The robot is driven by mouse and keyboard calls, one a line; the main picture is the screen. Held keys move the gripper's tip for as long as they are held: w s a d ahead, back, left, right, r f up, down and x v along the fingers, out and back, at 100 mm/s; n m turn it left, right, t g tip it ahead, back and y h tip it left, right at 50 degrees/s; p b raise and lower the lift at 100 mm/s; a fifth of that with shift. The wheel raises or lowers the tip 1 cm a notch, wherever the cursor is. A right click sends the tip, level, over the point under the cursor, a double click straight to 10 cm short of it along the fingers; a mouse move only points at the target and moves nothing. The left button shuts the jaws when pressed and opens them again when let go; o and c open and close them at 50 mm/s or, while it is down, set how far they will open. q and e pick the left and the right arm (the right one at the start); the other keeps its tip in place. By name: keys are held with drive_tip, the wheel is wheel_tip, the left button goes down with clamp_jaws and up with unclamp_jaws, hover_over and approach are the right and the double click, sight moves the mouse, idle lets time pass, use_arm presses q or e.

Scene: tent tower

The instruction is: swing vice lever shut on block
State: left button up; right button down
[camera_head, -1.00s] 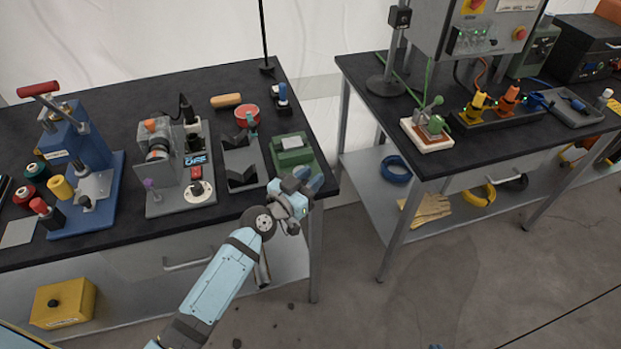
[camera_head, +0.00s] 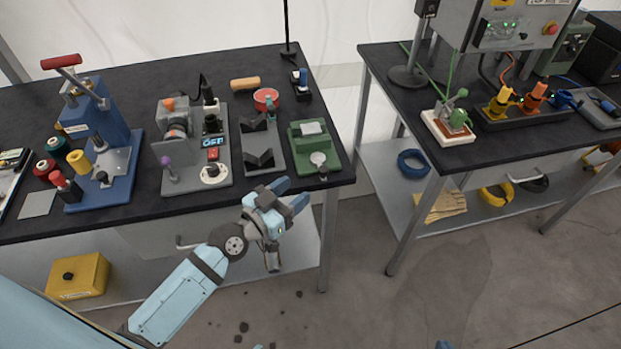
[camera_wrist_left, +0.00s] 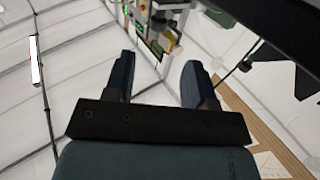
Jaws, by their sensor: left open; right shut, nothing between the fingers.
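A grey fixture with two dark V-shaped jaws (camera_head: 259,160) stands near the right end of the left bench, with a teal part at its back. Beside it is a green fixture (camera_head: 302,152) with a pale block (camera_head: 311,128) on top and a round pale knob at its front. I cannot tell for sure which is the vice. My left gripper (camera_head: 291,194) is open and empty, in front of the bench edge and apart from both fixtures. The left wrist view shows its two dark fingers (camera_wrist_left: 160,80) spread. Only a small blue tip of my right gripper (camera_head: 443,345) shows at the bottom edge.
A blue press (camera_head: 95,130) and a grey machine (camera_head: 180,150) stand further left. A red bowl (camera_head: 266,99) and a wooden handle (camera_head: 245,83) lie behind. The right bench holds a green clamp (camera_head: 458,118) on a pale board. A floor gap separates the benches.

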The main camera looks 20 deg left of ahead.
use_arm(q)
drive_tip(key=shift+v, duration=1.45)
drive_tip(key=shift+f, duration=0.1)
drive_tip(key=s+d+f+n+g+y, duration=0.25)
drive_tip(key=s+f+g, duration=0.35)
drive_tip(key=s+f, duration=0.8)
wheel_tip(320, 180, up, 9)
drive_tip(key=w+y+p, duration=0.1)
drive_tip(key=p, duration=1.1)
drive_tip(key=shift+a+m, duration=0.25)
drive_tip(key=shift+m, duration=0.2)
drive_tip(key=shift+r+p, duration=0.15)
drive_tip(key=shift+p, duration=0.3)
drive_tip(key=shift+c, duration=1)
clamp_jaws()
drive_tip(key=shift+a, duration=0.1)
